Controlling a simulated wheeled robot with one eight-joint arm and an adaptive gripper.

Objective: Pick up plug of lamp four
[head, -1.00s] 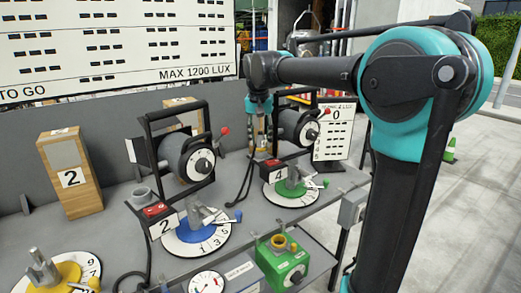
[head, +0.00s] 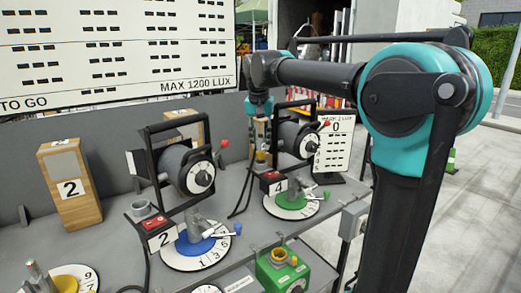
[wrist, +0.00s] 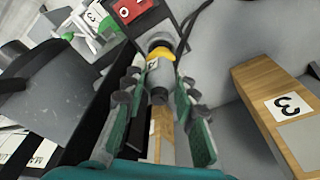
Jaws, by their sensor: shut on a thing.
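My gripper (head: 261,137) reaches down beside lamp four (head: 297,138), behind its red switch box (head: 272,176) marked 4. In the wrist view my gripper (wrist: 158,98) has its two green-and-grey fingers closed around a grey cylindrical plug (wrist: 158,72) with a yellow part at its far end. A black cable runs close by the yellow part. The yellow part (head: 261,158) also shows just below the fingers in the head view. I cannot tell whether the plug is clear of its seat. The red switch (wrist: 128,9) shows at the top of the wrist view.
A numbered dial with a green centre (head: 297,203) stands in front of the box. Lamp two (head: 192,168) is to the left. A green box (head: 283,268) stands at the front.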

